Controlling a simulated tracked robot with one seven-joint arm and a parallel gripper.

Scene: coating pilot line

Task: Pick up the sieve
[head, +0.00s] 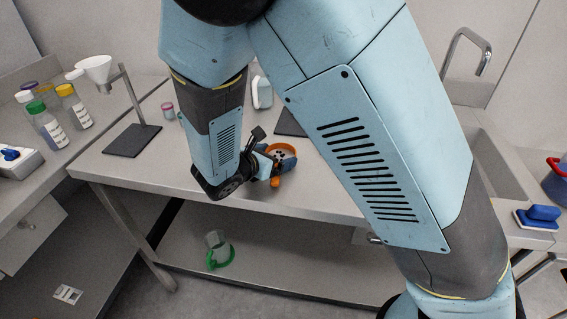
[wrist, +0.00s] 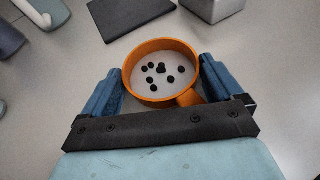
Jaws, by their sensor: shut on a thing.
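The sieve (wrist: 190,97) is a round orange ring with a short, stubby orange handle. Its pale inside shows several black dots. In the wrist view, the two blue fingers of my gripper (wrist: 160,68) stand on either side of it, closed on it. In the head view, the sieve (head: 283,149) shows at the bench, just right of my gripper (head: 264,158), and part of it is hidden by the gripper. Whether it touches the bench top or is slightly above it, I cannot tell.
A dark plate (wrist: 128,14) and a grey block (wrist: 212,9) lie beyond the sieve. A funnel stand (head: 132,139) and several bottles (head: 46,122) stand left. A sink (head: 499,170) is at right. A green-handled jug (head: 217,250) is on the lower shelf.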

